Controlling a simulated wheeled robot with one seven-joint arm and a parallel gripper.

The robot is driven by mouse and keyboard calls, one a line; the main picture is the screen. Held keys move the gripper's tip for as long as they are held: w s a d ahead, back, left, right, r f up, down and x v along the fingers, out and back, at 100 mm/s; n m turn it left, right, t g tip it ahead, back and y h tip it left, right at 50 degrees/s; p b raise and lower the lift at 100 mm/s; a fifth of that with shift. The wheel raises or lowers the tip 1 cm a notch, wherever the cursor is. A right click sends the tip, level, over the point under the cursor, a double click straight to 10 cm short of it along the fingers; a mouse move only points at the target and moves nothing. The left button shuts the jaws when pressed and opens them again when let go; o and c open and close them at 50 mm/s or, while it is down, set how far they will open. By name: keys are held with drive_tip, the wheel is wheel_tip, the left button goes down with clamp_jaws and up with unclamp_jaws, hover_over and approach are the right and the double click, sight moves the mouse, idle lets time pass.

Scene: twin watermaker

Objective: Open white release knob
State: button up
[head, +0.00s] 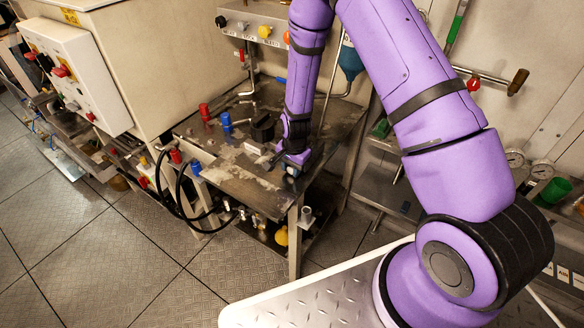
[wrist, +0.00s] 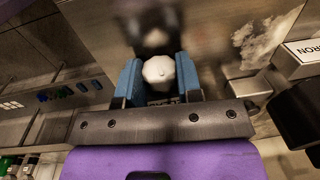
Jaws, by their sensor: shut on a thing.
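The white release knob (wrist: 159,71) is round and pale, and in the wrist view it sits between the two blue fingers. My gripper (wrist: 159,78) is shut on it, with one finger on each side. In the head view my gripper (head: 292,164) is low over the right part of the metal bench top (head: 240,180). The knob cannot be made out in the head view, where the gripper and arm cover that spot. What the knob is mounted on is blurred in the wrist view.
Red (head: 204,112) and blue (head: 227,122) fittings and a black cylinder (head: 262,128) stand on the bench. Black hoses (head: 183,195) loop off its front left. Coloured knobs (head: 265,31) line the panel behind. A white control box (head: 75,75) is at left. The floor in front is clear.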

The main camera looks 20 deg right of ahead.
drive_tip(key=shift+g+h, duration=0.9)
drive_tip(key=shift+g, duration=0.4)
drive_tip(key=o, duration=0.9)
drive_tip(key=shift+w, duration=0.1)
drive_tip(key=shift+o, duration=0.2)
drive_tip(key=shift+a, duration=0.1)
drive_tip(key=v, duration=1)
drive_tip(key=shift+r, duration=0.35)
drive_tip(key=shift+w, duration=0.1)
